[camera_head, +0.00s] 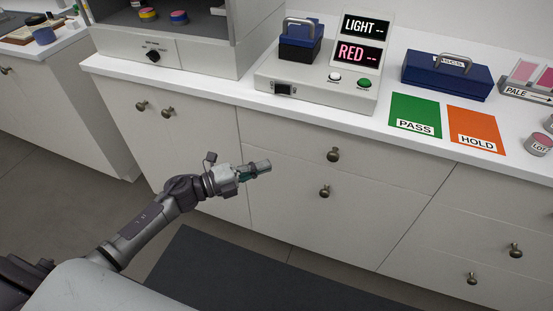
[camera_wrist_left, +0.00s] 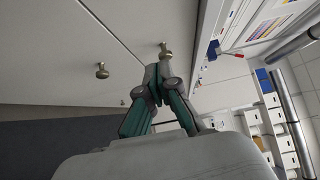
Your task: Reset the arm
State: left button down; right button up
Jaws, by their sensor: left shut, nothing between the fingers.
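My left gripper (camera_head: 256,169) is in front of the white cabinet doors in the head view, below the counter's edge. Its arm comes in from the lower left. In the left wrist view the left gripper's fingers (camera_wrist_left: 154,75) meet at their tips, and nothing is between them. The gripper is apart from the cabinet front and its knobs. My right gripper does not show in either view.
The white counter (camera_head: 215,91) holds a device with LIGHT and RED displays (camera_head: 361,54), a blue box (camera_head: 446,77), a green PASS card (camera_head: 415,114), an orange HOLD card (camera_head: 474,131) and a jar (camera_head: 538,144). A dark mat (camera_head: 240,275) lies on the floor. Knobs stick out from the cabinets.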

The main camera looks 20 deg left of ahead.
pick_arm(q)
jog(key=s+a+f+n+y+p, duration=0.1)
jog(key=s+a+f+n+y, duration=0.25)
jog(key=f+n, duration=0.4)
jog(key=s+a+f+n+y+p, duration=0.2)
jog(key=s+f+n+y, duration=0.15)
jog(key=f, duration=0.75)
jog(key=s+a+f+n+y+p, duration=0.1)
jog(key=s+a+f+n+y, duration=0.25)
jog(key=f+n, duration=0.4)
jog(key=s+d+f+n+g+y+p, duration=0.1)
jog(key=s+f, duration=0.4)
jog(key=s, duration=0.6)
jog(key=s+d+f+n+g, duration=0.3)
jog(key=s+f+g, duration=0.3)
jog(key=s, duration=0.6)
jog(key=s+d+f+n+g+y+p, duration=0.1)
jog(key=s+f+g, duration=0.3)
jog(key=s, duration=0.8)
notch_tip(320, 180, down, 2)
jog(key=shift+d+f+n+y+p, duration=0.15)
jog(key=shift+d+n+y+p, duration=0.2)
jog(key=shift+d+n, duration=0.4)
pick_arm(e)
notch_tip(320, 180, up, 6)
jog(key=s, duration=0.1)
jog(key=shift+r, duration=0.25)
